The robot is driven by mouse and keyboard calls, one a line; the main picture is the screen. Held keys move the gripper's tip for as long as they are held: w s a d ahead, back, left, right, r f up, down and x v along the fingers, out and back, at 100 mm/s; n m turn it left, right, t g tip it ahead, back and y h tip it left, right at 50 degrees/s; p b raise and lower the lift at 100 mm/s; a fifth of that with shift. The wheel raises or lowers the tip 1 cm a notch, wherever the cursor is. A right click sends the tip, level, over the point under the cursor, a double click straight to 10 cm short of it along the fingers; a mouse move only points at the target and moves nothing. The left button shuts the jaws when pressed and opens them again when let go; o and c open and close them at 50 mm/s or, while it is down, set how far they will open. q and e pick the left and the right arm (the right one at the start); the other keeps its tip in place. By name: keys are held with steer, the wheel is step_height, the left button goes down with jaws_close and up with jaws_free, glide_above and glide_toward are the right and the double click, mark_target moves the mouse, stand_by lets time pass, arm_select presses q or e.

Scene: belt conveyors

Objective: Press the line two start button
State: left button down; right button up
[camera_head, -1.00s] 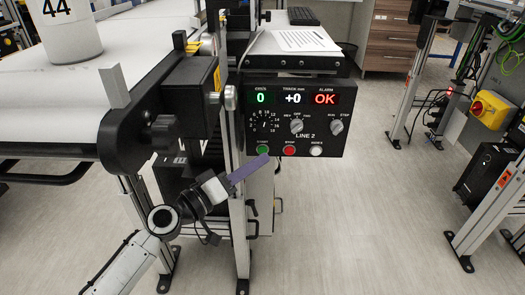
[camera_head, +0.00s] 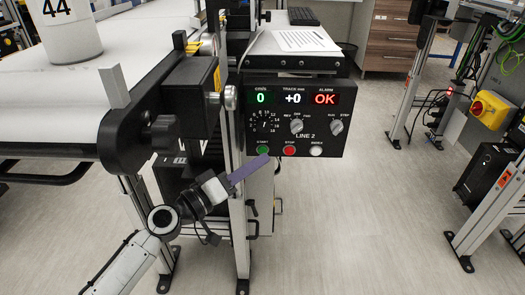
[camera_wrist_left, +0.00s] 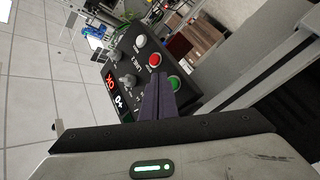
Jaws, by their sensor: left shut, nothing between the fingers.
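The line two panel (camera_head: 295,118) is a black box labelled LINE 2. Its green start button (camera_head: 263,150) is at the lower left of a row, beside the red stop button (camera_head: 289,150). My left gripper (camera_head: 266,160) is shut and empty, its purple fingers pointing up and right with the tips just below the start button. In the left wrist view the shut fingers (camera_wrist_left: 158,84) point at the panel, with the green start button (camera_wrist_left: 174,82) just right of the tips. I cannot tell whether they touch it. My right gripper is not in view.
A white index button (camera_head: 316,151) and knobs share the panel. The displays read 0, +0 and OK. A conveyor (camera_head: 140,50) carrying a white container (camera_head: 71,35) stands left. A yellow box with a red button (camera_head: 490,108) is at the right. The floor between is clear.

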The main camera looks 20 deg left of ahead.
arm_select(q)
steer(key=shift+w, duration=0.1)
stand_by(0.4)
steer(key=shift+w+a+b, duration=0.1)
steer(key=shift+w+b, duration=0.2)
steer(key=shift+w, duration=0.05)
